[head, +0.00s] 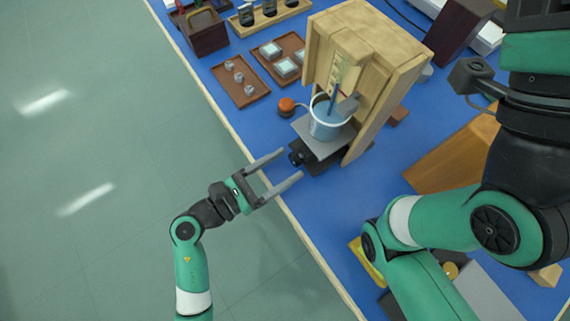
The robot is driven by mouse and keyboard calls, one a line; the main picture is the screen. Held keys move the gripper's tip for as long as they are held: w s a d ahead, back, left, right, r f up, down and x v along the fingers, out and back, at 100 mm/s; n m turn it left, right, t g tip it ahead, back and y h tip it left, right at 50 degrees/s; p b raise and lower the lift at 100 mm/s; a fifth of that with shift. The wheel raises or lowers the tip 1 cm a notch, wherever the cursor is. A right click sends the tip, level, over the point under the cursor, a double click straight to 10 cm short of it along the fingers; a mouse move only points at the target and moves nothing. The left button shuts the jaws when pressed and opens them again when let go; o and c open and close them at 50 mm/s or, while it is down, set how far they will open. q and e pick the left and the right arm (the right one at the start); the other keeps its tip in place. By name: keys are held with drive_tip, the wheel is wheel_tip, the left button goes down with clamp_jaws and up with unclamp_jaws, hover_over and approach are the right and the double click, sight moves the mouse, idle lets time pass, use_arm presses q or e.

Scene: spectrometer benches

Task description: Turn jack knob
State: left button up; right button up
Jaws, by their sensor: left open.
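The jack (325,161) is a dark lab jack with a grey top plate, standing at the open front of a wooden housing. Its black knob (296,158) sticks out to the left, toward the table edge. My right gripper is out of view.
The wooden housing (385,45) rises behind the jack, with a strip hanging above the beaker. An orange-red button (286,104) sits beside the jack. Brown trays (253,98) with small pieces lie farther back. My right arm covers the right side.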

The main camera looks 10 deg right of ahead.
use_arm(q)
drive_tip(key=shift+w+d, duration=0.15)
drive_tip(key=shift+d, duration=0.25)
clamp_jaws()
drive_tip(key=shift+r, duration=0.1)
